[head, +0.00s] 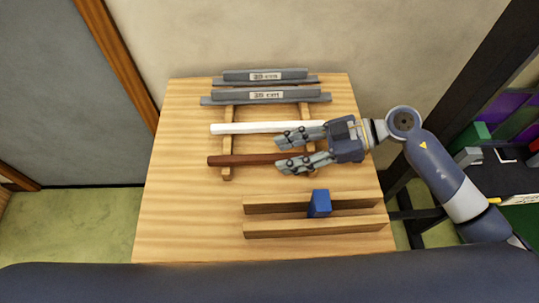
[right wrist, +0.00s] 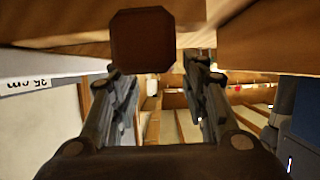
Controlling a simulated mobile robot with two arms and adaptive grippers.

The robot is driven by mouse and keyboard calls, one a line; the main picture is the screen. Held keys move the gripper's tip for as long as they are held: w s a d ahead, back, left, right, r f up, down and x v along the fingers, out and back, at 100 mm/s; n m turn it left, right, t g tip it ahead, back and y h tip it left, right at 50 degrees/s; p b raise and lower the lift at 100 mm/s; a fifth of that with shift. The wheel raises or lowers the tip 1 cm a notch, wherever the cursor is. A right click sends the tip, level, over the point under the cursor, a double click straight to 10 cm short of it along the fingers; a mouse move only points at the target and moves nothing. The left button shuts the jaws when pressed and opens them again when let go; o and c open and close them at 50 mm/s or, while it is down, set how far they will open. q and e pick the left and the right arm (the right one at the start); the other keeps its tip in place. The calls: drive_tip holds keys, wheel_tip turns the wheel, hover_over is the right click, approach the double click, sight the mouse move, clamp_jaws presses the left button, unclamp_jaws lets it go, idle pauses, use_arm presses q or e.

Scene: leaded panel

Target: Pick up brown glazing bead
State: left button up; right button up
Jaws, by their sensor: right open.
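The brown glazing bead (head: 240,160) lies across two wooden rails on the table, below a white bead (head: 240,128) in the head view. My right gripper (head: 279,153) is open, reaching in from the right over the right part of the brown bead. In the right wrist view, a dark brown octagonal end face (right wrist: 142,40), seemingly the bead's, shows large near the top between the two open fingers (right wrist: 160,85). I cannot tell whether they touch it. My left gripper is not in view.
Two grey bars labelled with lengths (head: 265,96) lie at the back of the wooden table (head: 180,200). Two parallel wooden strips (head: 275,229) with a blue block (head: 319,203) stand at the front right. The table's left side is clear. A dark shelf frame stands at the right.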

sight(275, 156)
drive_tip(key=x, duration=0.2)
drive_tip(key=shift+w+a, duration=0.1)
drive_tip(key=shift+a, duration=0.2)
drive_tip(key=shift+a+f, duration=0.2)
drive_tip(key=shift+a, duration=0.1)
drive_tip(key=shift+a+f, duration=0.1)
clamp_jaws()
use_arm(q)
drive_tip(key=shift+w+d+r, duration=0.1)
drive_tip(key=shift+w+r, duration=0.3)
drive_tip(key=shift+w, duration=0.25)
